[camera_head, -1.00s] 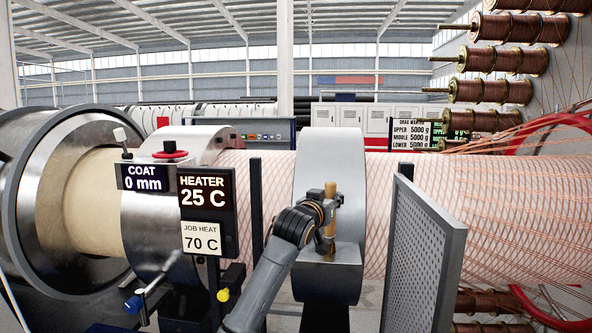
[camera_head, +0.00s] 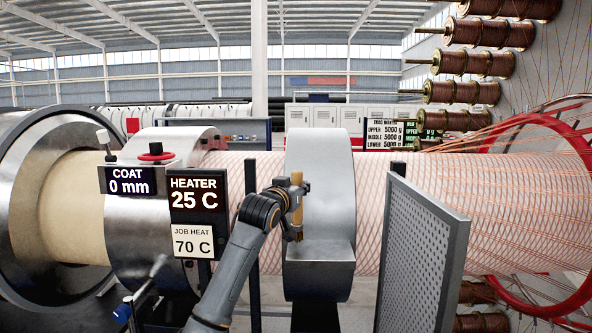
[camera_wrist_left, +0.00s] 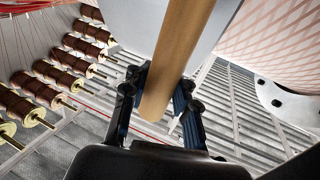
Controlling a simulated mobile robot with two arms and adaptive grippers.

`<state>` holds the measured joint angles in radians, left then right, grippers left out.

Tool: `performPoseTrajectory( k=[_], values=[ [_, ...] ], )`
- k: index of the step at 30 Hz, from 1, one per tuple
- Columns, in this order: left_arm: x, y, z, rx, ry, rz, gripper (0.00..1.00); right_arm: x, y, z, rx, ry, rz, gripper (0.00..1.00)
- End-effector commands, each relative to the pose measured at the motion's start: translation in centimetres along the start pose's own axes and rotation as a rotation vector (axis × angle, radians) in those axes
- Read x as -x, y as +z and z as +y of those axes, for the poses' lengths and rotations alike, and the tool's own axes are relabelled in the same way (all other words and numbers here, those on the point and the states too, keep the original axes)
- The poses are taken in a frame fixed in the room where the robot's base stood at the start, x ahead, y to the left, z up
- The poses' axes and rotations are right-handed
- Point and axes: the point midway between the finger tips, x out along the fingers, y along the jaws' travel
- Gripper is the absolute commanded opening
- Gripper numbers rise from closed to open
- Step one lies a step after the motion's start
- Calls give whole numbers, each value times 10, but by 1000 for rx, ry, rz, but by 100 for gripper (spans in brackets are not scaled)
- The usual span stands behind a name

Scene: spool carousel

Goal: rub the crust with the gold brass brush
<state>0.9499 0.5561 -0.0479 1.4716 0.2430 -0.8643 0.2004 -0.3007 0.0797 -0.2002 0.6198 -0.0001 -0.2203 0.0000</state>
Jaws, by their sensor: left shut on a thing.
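My left gripper (camera_head: 294,203) is shut on a wooden handle (camera_head: 297,180), held upright in front of the large grey ring (camera_head: 320,165). Whether the brush touches the ring, I cannot tell. I cannot make out a crust on any surface. My right gripper is not in view.
A perforated grey panel (camera_head: 422,250) stands to the right of the ring. A heater sign (camera_head: 197,193) and a metal collar (camera_head: 135,240) are at the left. The wire-wrapped pipe (camera_head: 450,195) runs behind. Copper spools (camera_head: 460,92) hang at the upper right.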

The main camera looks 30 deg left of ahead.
Motion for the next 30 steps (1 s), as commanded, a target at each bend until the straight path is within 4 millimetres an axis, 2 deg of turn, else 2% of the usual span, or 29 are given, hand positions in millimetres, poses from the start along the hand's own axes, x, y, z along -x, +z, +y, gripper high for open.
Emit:
performPoseTrajectory(
  k=[15,30],
  values=[
    [3,-47,-9,1,-10,4,0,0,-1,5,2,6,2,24],
    [3,-51,-10,0,-11,3,0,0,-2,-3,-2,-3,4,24]
  ],
)
